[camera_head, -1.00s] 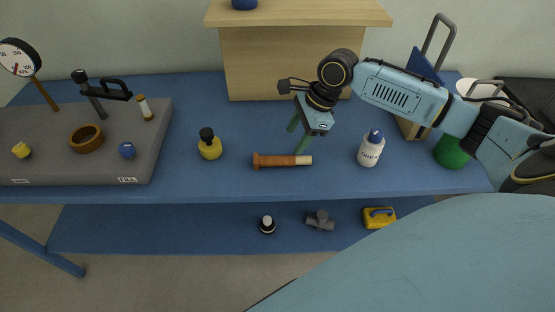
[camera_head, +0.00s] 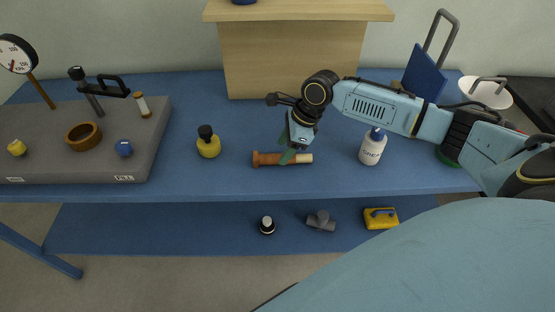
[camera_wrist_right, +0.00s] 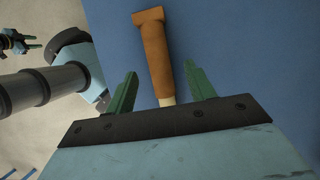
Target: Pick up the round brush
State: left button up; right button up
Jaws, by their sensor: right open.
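The round brush (camera_head: 267,159), brown with a pale end, lies on its side near the front of the blue bench top in the head view. My right gripper (camera_head: 285,152) is over its pale-end half, fingers pointing down. In the right wrist view the brush (camera_wrist_right: 154,52) lies between the two green fingers of the right gripper (camera_wrist_right: 161,70). The fingers are apart, with a gap on both sides of it. The lower pale end is hidden by the gripper body.
A yellow bottle (camera_head: 208,147) stands left of the brush and a white bottle (camera_head: 372,150) to the right. A grey board (camera_head: 60,160) with fittings is at far left. A wooden box (camera_head: 292,70) stands behind. A lower shelf (camera_head: 170,230) holds small items.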

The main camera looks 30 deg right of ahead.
aim_at(279, 155)
jog(key=x, duration=0.3)
jog(key=shift+a+f+b, duration=0.1)
jog(key=shift+f+b, duration=0.05)
jog(key=shift+b, duration=0.15)
jog(key=c, duration=1.1)
jog(key=shift+o, duration=0.2)
